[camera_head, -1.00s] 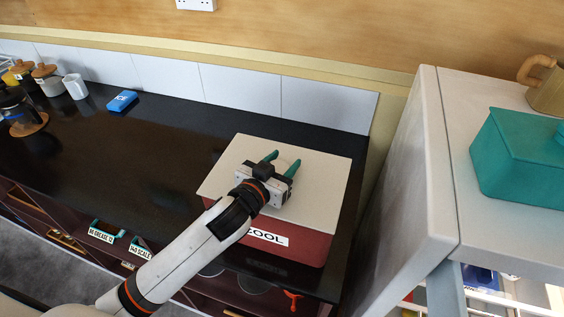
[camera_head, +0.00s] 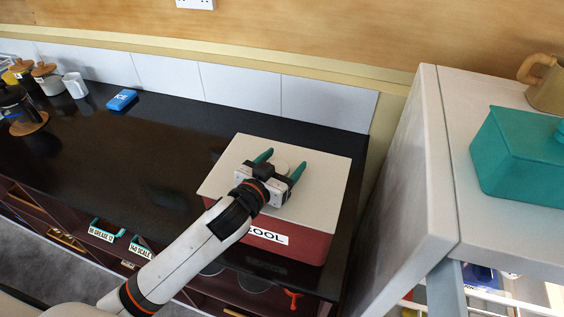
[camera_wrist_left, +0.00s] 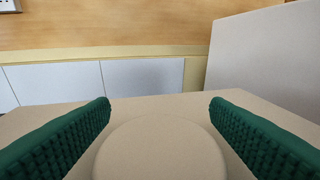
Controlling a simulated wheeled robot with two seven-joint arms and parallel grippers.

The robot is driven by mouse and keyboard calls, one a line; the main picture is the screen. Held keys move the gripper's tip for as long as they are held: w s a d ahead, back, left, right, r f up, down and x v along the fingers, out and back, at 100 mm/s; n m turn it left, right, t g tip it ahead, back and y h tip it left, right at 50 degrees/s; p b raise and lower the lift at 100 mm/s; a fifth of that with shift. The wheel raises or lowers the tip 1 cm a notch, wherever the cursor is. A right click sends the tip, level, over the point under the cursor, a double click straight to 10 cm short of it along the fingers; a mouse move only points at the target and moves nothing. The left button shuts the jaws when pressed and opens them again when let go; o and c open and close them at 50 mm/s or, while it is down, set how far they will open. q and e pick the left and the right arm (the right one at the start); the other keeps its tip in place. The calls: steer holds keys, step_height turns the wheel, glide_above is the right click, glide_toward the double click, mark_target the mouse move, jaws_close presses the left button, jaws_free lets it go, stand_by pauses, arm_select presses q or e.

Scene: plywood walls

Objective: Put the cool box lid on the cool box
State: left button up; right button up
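The cool box (camera_head: 305,246) is a dark red box with a "COOL" label, standing at the right end of the black counter. Its pale cream lid (camera_head: 322,185) lies on top of it and looks level and lined up with the box walls. My left gripper (camera_head: 282,164) is over the lid with its green fingers open, one on each side of a round cream knob (camera_head: 281,166). In the left wrist view the knob (camera_wrist_left: 160,150) sits between the spread fingers with gaps on both sides. My right gripper is not in view.
A blue "ICE" block (camera_head: 122,100), a white mug (camera_head: 75,86) and jars stand at the counter's back left. A tall white cabinet (camera_head: 400,190) rises right of the box, carrying a teal container (camera_head: 515,160). The counter's middle is clear.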

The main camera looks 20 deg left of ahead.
arm_select(q)
steer(key=shift+f, duration=0.1)
steer(key=shift+s+a, duration=0.1)
steer(key=shift+s, duration=0.2)
steer(key=b+v, duration=0.2)
steer(key=v, duration=0.8)
steer(key=shift+s+b, duration=0.25)
steer(key=shift+b, duration=0.1)
steer(key=shift+s+a+r, duration=0.15)
steer(key=shift+s+r, duration=0.1)
steer(key=shift+s, duration=0.2)
